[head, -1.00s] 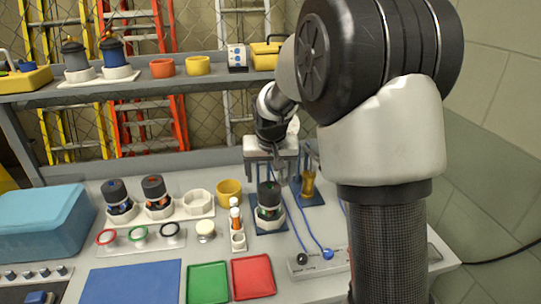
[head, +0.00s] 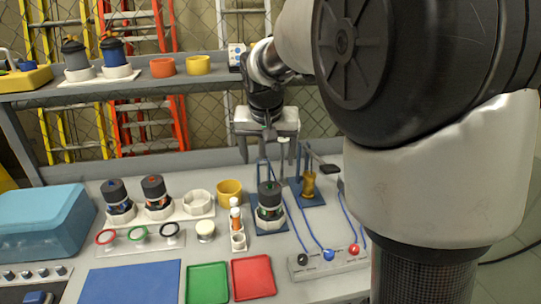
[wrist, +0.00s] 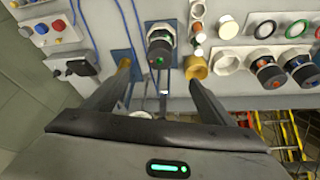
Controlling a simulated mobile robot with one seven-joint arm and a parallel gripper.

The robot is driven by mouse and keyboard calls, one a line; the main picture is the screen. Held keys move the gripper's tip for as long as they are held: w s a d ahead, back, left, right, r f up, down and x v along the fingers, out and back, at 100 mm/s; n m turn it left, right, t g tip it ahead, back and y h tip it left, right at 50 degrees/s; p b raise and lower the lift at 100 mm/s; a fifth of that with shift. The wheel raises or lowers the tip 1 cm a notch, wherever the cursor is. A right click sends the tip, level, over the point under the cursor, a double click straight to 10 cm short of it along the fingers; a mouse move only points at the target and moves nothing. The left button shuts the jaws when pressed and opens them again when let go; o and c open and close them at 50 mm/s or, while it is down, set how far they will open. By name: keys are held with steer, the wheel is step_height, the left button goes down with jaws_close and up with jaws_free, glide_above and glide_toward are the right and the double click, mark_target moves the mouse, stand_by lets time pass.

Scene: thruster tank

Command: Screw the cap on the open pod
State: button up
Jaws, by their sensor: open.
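A pod with a dark cap on top (head: 269,193) stands upright on a blue pad (head: 266,227) in the middle of the bench. A green mark shows on the cap; I cannot tell whether it is screwed tight. In the wrist view the capped pod (wrist: 160,47) lies beyond and between my fingers. My gripper (head: 270,160) is above and behind this pod in the head view, fingers spread and empty. No pod without a cap is clear to me. Two more capped pods, blue-marked (head: 117,196) and red-marked (head: 154,193), stand in the white rack at left.
A yellow cup (head: 229,191), a white holder with small bottles (head: 238,240) and a brass piece on a blue pad (head: 308,184) stand close around the pod. A connector box with blue cables (head: 328,262) lies front right. The shelf (head: 140,90) crosses behind.

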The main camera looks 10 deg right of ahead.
mark_target(270, 189)
steer(key=shift+m, duration=0.3)
steer(key=b+x, duration=0.1)
steer(key=x, duration=1.6)
steer(key=shift+d+f, duration=0.1)
steer(key=shift+f, duration=0.15)
steer(key=c, duration=1.1)
steer(key=shift+o, duration=0.2)
